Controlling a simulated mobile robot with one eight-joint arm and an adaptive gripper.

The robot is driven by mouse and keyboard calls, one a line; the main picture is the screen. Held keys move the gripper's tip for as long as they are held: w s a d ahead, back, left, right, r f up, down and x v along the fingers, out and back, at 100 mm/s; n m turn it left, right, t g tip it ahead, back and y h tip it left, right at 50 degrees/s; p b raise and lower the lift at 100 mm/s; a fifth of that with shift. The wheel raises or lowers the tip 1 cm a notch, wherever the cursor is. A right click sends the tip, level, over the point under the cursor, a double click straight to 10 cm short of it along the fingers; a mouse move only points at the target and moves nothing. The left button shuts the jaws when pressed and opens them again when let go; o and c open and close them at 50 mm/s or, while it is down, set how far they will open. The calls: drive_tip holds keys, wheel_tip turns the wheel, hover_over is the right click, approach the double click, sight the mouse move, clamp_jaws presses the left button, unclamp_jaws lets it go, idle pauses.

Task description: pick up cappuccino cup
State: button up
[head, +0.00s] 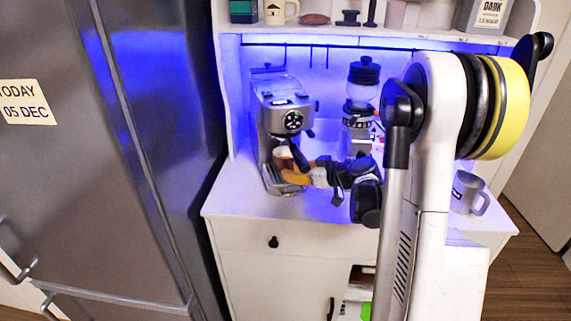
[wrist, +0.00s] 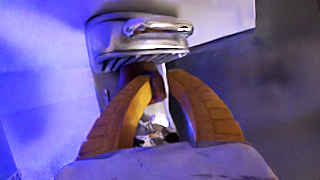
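A small pale cup (head: 283,153) shows at the front of the espresso machine (head: 285,115), below its brew head; I take it to be the cappuccino cup. My gripper (head: 292,175), with orange fingers, reaches in from the right, and its tips are at the cup's lower front, over the drip area. In the wrist view the two curved orange fingers (wrist: 155,82) lean toward each other, with a small brown part and a pale streak between their tips. The cup's outline is not clear there. I cannot tell whether the fingers touch or grip it.
A grinder (head: 360,105) stands right of the machine. A grey mug (head: 468,193) is at the right of the white counter (head: 235,205). A shelf (head: 340,38) with several items is above. A steel fridge (head: 110,130) is at the left. The counter's front left is clear.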

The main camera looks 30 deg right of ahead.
clamp_jaws()
drive_tip(key=shift+r, duration=0.2)
